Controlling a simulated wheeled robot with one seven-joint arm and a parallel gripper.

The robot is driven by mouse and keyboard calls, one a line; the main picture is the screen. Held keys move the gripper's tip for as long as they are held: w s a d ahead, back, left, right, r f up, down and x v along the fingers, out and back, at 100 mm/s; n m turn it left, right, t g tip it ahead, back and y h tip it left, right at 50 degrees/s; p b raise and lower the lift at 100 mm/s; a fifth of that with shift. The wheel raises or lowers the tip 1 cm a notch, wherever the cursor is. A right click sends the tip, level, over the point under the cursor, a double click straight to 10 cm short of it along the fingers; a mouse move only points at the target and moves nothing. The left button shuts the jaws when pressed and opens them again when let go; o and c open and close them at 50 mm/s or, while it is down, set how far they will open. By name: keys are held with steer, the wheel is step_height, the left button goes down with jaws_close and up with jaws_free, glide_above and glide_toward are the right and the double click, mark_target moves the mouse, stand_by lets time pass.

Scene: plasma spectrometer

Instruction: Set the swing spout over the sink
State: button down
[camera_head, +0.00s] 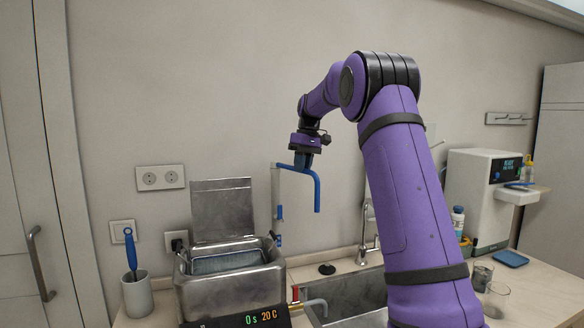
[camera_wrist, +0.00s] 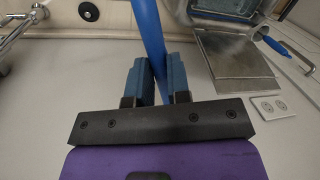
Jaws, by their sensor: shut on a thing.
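The swing spout is a blue bent tube (camera_head: 317,192) on an upright post (camera_head: 279,205) at the wall. Its outlet end points down, high above the counter. My gripper (camera_head: 303,160) points down and is shut on the spout's horizontal arm. In the wrist view the blue tube (camera_wrist: 150,30) passes between the two fingers of my gripper (camera_wrist: 160,80). The metal sink (camera_head: 350,292) is set in the counter at lower middle, and my arm hides its right part. In the head view the outlet appears above the sink's left back area, but depth is hard to tell.
A steel bath (camera_head: 232,287) with its lid (camera_head: 222,208) raised stands left of the sink. A small drain tap (camera_head: 310,303) juts from it at the sink's left edge. A chrome faucet (camera_head: 367,235) stands behind the sink. A white instrument (camera_head: 478,185) is at right.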

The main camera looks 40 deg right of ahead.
steer(key=shift+w+d+n+g, duration=0.15)
steer(key=shift+w+d+n, duration=0.1)
steer(key=shift+d+n, duration=0.55)
steer(key=shift+w+d+n+g, duration=0.1)
steer(key=shift+w+d+n, duration=0.2)
steer(key=shift+d+n, duration=0.55)
steer(key=shift+w+d+n+g, duration=0.15)
steer(key=shift+w+d+n, duration=0.1)
steer(key=shift+d+n, duration=0.55)
steer(key=shift+d, duration=0.15)
steer(key=c, duration=1.1)
jaws_free()
steer(key=shift+v, duration=3.7)
steer(key=shift+r, duration=0.1)
